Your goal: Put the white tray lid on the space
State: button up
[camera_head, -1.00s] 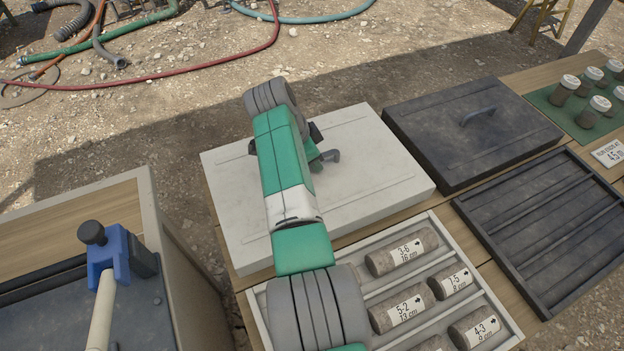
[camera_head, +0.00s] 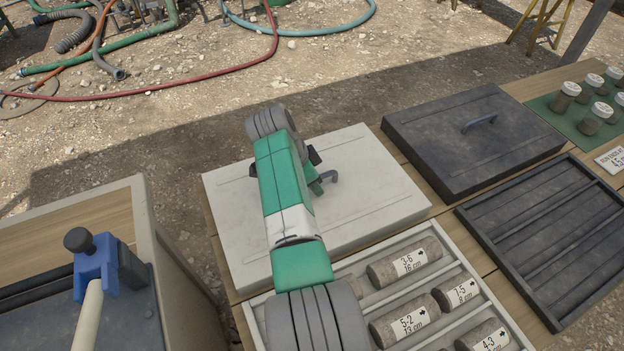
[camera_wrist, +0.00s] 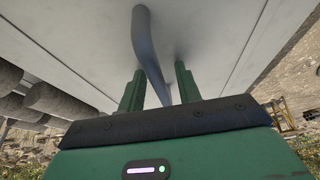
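The white tray lid (camera_head: 370,205) lies flat on the wooden bench, behind the white tray (camera_head: 478,262). Its grey handle (camera_head: 329,177) shows just right of my gripper (camera_head: 315,170). My green-and-grey arm covers part of the lid and tray in the head view. In the wrist view, the handle (camera_wrist: 147,45) runs between the two green fingers of my gripper (camera_wrist: 160,85). The fingers stand apart, with a visible gap beside the handle. The white tray holds several labelled core pieces and has no lid over the part I see.
A dark lid (camera_head: 425,137) with a handle lies right of the white lid. An empty dark tray (camera_head: 535,245) lies in front of it. Several sample jars (camera_head: 563,99) stand on a green mat at far right. A blue clamp (camera_head: 97,268) stands on the left bench; a gap separates the benches.

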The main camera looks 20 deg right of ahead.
jog(key=shift+r, duration=0.1)
jog(key=p+v, duration=0.5)
jog(key=v, duration=0.7)
jog(key=shift+p, duration=0.4)
jog(key=w+a+r+n+t, duration=0.1)
jog(key=a+r+n+t, duration=0.25)
jog(key=r, duration=0.25)
jog(key=w+a+r+n+t+y, duration=0.1)
jog(key=a+r+n+t, duration=0.1)
jog(key=r+t, duration=0.35)
jog(key=w+a+r+n+t, duration=0.1)
jog(key=a+r+n+t, duration=0.1)
jog(key=r+n+t, duration=0.3)
jog(key=s+a+r+n+t+y, duration=0.1)
jog(key=s+a+r+n+t, duration=0.1)
jog(key=s+r, duration=0.6)
jog(key=s+a+r+n+t+y, duration=0.1)
jog(key=s+a+r+n+t, duration=0.1)
jog(key=s+r+t, duration=0.3)
jog(key=s+a+r+n+t+y, duration=0.1)
jog(key=s+a+r+n+t, duration=0.2)
jog(key=s+r, duration=0.8)
jog(key=s, duration=0.2)
jog(key=shift+s+r+t, duration=0.2)
jog(key=shift+s+t, duration=0.15)
jog(key=shift+t, duration=0.05)
jog(key=shift+a, duration=0.1)
